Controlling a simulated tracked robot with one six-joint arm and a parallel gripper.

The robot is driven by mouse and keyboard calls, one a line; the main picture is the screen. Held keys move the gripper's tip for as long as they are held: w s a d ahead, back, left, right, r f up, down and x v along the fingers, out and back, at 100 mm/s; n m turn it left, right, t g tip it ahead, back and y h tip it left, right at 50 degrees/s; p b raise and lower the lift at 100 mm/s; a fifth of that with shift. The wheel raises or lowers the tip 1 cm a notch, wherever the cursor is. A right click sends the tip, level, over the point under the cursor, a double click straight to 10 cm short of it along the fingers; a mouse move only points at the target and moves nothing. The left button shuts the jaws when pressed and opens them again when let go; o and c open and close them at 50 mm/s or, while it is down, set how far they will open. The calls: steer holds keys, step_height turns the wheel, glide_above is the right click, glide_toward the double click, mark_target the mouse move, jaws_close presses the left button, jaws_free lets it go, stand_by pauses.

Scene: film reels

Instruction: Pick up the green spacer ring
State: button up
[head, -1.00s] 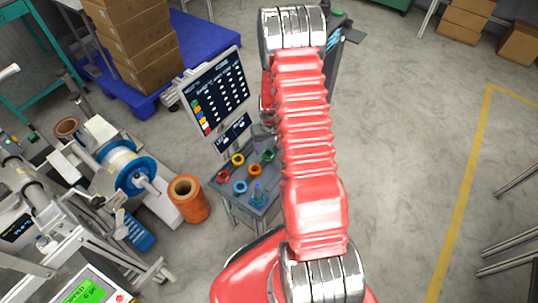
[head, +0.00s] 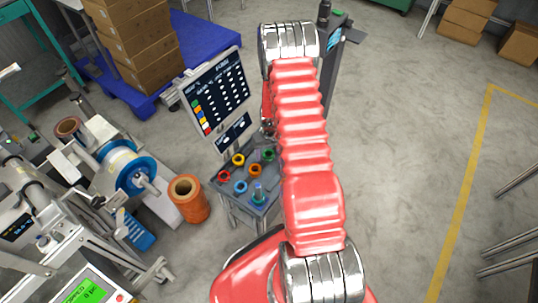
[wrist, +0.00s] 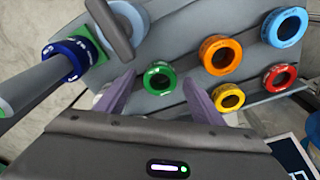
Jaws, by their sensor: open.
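The loose green spacer ring (wrist: 158,68) lies on the grey tray top (wrist: 185,28) in the wrist view, between and just beyond the fingertips of my gripper (wrist: 161,79). The two purple-grey fingers are apart, one on each side of the ring, and the ring is not clamped. Whether the fingertips reach down to its height I cannot tell. In the head view the green ring (head: 268,154) shows at the right rear of the tray, beside my red arm. My gripper is mostly hidden there by the arm.
Around it lie an orange ring (wrist: 237,52), a yellow ring (wrist: 217,101), a red ring (wrist: 268,82) and a light blue ring (wrist: 270,30). A grey spindle (wrist: 35,88) with dark blue and green rings stands at left. A chart panel (head: 216,92) rises behind the tray.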

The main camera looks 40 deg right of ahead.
steer(key=shift+c, duration=0.5)
steer(key=c, duration=1.1)
